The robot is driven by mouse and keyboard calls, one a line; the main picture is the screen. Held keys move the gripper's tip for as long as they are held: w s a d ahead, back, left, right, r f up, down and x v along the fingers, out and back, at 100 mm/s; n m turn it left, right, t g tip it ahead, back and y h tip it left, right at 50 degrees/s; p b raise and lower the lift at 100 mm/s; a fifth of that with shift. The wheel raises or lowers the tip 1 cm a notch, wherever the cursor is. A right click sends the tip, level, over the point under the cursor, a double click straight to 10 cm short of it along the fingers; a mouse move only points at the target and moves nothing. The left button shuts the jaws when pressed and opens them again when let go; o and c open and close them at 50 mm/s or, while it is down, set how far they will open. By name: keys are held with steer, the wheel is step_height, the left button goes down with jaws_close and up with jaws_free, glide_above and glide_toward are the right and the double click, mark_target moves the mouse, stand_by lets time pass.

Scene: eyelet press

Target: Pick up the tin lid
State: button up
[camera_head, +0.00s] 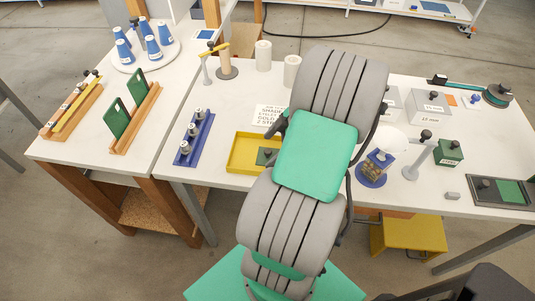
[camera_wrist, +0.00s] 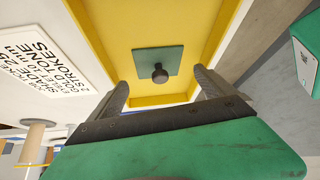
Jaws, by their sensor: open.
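A flat green square plate with a dark round knob, which looks like the tin lid (camera_wrist: 158,62), lies in the yellow tray (camera_wrist: 112,40). In the head view the lid (camera_head: 264,157) shows partly in the yellow tray (camera_head: 238,152), beside my arm. My gripper (camera_wrist: 160,78) is open in the wrist view. Its two fingers reach over the tray's near edge, one on each side of the knob in the picture. Nothing is held between them. I cannot tell how high the fingertips are above the lid. In the head view my arm hides the gripper.
A printed white card (camera_wrist: 42,45) lies left of the tray. A blue rack (camera_head: 195,140) with several small pieces stands left of it. Right of my arm are a blue round stand (camera_head: 371,180), a grey post (camera_head: 413,165) and a green knobbed block (camera_head: 448,153).

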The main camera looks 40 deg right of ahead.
steer(key=shift+x, duration=1.1)
steer(key=shift+c, duration=0.5)
steer(key=c, duration=1.3)
steer(key=shift+r, duration=0.1)
